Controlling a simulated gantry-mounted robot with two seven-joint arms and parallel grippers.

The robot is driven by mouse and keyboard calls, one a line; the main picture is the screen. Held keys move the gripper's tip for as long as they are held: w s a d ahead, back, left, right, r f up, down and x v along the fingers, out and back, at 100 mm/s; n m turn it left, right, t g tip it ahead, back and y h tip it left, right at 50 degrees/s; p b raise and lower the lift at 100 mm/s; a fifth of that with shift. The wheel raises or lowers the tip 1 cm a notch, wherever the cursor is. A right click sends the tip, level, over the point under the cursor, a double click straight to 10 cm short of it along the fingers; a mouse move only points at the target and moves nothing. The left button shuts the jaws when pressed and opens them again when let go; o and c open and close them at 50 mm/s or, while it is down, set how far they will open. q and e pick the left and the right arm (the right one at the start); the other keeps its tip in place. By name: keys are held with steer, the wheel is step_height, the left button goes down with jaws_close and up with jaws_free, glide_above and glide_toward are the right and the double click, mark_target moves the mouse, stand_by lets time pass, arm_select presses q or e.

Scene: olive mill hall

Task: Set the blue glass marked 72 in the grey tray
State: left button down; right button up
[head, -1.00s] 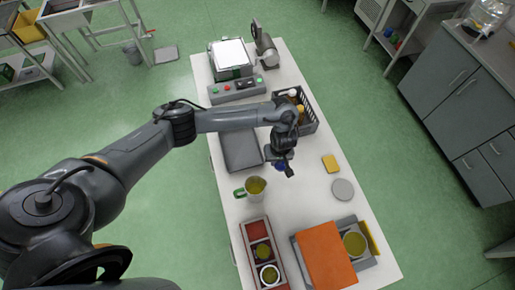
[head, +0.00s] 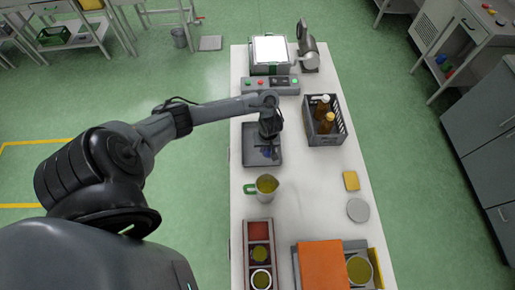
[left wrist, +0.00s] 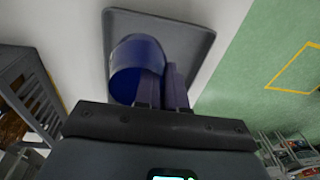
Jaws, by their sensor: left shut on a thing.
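The blue glass (left wrist: 135,68) is at my left gripper (left wrist: 163,92) in the left wrist view, its mouth partly facing the camera. My left gripper is shut on it, with the fingers at the glass's right side. No number can be read on it. The grey tray (head: 251,161) lies on the table in the head view, and its flat floor and rim (left wrist: 203,30) show behind the glass in the left wrist view. In the head view the left gripper (head: 269,152) is over the tray, with the glass a small dark blue patch. I cannot tell whether the glass touches the tray.
A dark crate with bottles (head: 313,138) stands right of the tray. A jug with a green handle (head: 266,186) stands just in front of it. A control box (head: 272,86) is behind. A yellow block (head: 351,181) and grey disc (head: 358,210) lie at the right.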

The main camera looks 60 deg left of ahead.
arm_select(q)
steer(key=a+f, duration=0.1)
steer(key=a, duration=0.1)
steer(key=a+f+b, duration=0.1)
steer(key=a, duration=0.1)
steer(key=a+f, duration=0.1)
steer(key=a, duration=0.1)
steer(key=shift+s+f, duration=0.3)
steer(key=shift+f, duration=0.1)
steer(key=shift+f+b, duration=0.65)
steer(key=shift+f, duration=1.3)
arm_select(e)
steer(key=shift+f, duration=1.7)
arm_select(q)
steer(key=c, duration=1.2)
jaws_free()
steer(key=shift+f, duration=0.1)
